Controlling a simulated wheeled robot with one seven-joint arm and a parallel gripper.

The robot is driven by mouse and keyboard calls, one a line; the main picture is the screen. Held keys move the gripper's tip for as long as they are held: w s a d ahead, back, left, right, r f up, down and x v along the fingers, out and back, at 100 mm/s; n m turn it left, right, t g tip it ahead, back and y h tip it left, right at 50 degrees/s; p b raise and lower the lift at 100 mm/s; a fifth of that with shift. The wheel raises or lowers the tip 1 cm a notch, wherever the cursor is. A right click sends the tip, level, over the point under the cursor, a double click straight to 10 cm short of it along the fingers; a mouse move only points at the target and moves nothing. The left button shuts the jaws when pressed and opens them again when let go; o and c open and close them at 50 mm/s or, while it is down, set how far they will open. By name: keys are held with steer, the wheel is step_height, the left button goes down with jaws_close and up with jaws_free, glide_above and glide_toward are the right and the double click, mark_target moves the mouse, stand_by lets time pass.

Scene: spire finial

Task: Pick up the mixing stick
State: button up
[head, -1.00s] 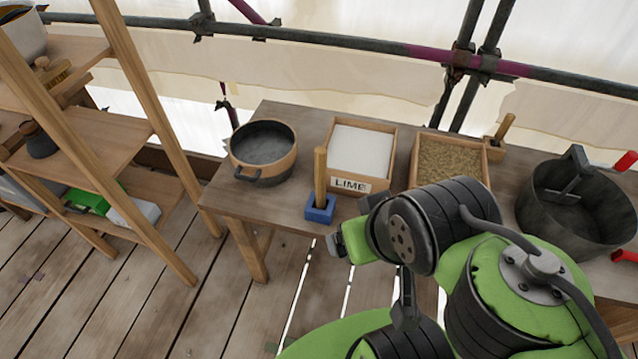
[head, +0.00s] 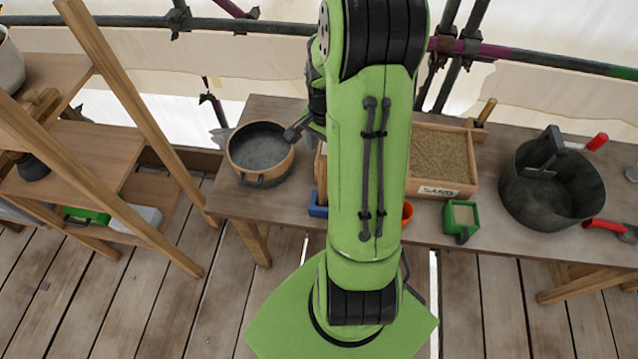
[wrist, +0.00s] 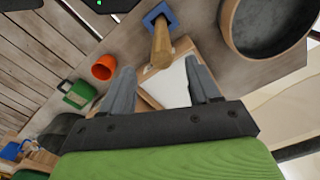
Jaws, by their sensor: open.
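The mixing stick (wrist: 162,46) is a wooden rod standing in a blue holder (wrist: 158,15) on the table. In the head view my arm hides the stick, and only an edge of the blue holder (head: 317,208) shows. In the wrist view my gripper (wrist: 158,66) is open and empty, its two grey fingers pointing toward the table. The stick's near end appears in line with the gap between the fingertips; I cannot tell how far it is from them.
A round pot (head: 260,153) stands left of my arm. The lime box (wrist: 172,85) is behind the fingers. A sand box (head: 440,163), a green container (head: 461,219), an orange cup (wrist: 104,67) and a dark bucket (head: 551,190) are on the table. A shelf (head: 95,165) stands at left.

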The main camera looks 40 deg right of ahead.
mark_target(323, 169)
step_height(323, 169, down, 9)
steer(key=shift+w+r, duration=0.1)
steer(key=shift+w+f, duration=0.1)
steer(key=shift+f, duration=0.2)
steer(key=shift+r, duration=0.1)
steer(key=shift+c, duration=0.9)
jaws_close()
